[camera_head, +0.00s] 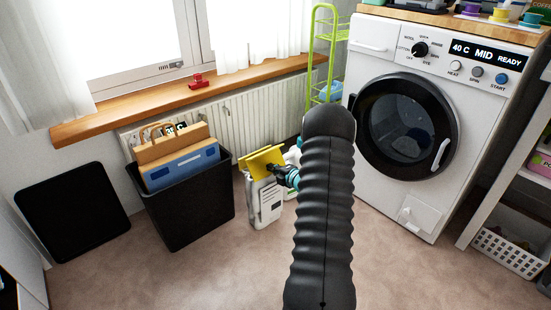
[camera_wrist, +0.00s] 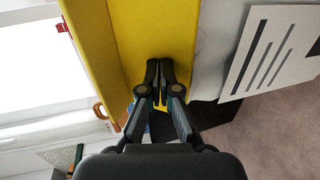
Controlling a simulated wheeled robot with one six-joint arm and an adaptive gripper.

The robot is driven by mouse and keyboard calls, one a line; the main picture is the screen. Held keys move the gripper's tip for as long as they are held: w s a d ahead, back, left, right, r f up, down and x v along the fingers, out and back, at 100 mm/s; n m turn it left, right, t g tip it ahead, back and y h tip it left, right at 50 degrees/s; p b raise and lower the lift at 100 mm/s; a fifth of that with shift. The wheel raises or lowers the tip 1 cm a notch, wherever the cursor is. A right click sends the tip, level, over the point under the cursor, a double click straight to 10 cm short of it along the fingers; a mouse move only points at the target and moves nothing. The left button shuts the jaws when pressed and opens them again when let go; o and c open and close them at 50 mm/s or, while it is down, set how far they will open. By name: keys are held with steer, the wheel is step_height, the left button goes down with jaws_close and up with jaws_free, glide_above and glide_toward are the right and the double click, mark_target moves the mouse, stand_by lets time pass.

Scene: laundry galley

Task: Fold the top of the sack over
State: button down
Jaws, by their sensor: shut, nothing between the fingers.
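The sack (camera_head: 265,203) stands upright on the floor between the black bin and the washing machine. Its body is white with printed markings, and its top (camera_head: 262,160) is a yellow panel, which looks tilted. In the wrist view the yellow top (camera_wrist: 150,25) fills the upper middle, with a crease along its left side; the white body (camera_wrist: 222,45) with its striped label is to the right. My gripper (camera_head: 271,170) is shut and empty, its fingertips (camera_wrist: 160,70) together in front of the yellow panel. I cannot tell whether they touch it. My arm hides the area right of the sack.
A radiator (camera_head: 245,118) is behind. The washing machine (camera_head: 385,195) and green rack (camera_head: 313,70) are right. Floor in front is clear.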

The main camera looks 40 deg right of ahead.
steer(key=shift+w+a, duration=0.1)
steer(key=shift+w, duration=0.7)
steer(key=shift+f+b, duration=0.5)
steer(key=shift+f, duration=0.3)
steer(key=shift+r, duration=0.1)
steer(key=shift+s+r+p, duration=0.45)
steer(key=shift+r+p, duration=0.1)
steer(key=p+v, duration=0.3)
steer(key=v, duration=0.7)
steer(key=shift+s+r+p, duration=0.15)
steer(key=shift+r+p, duration=0.15)
steer(key=shift+n, duration=0.3)
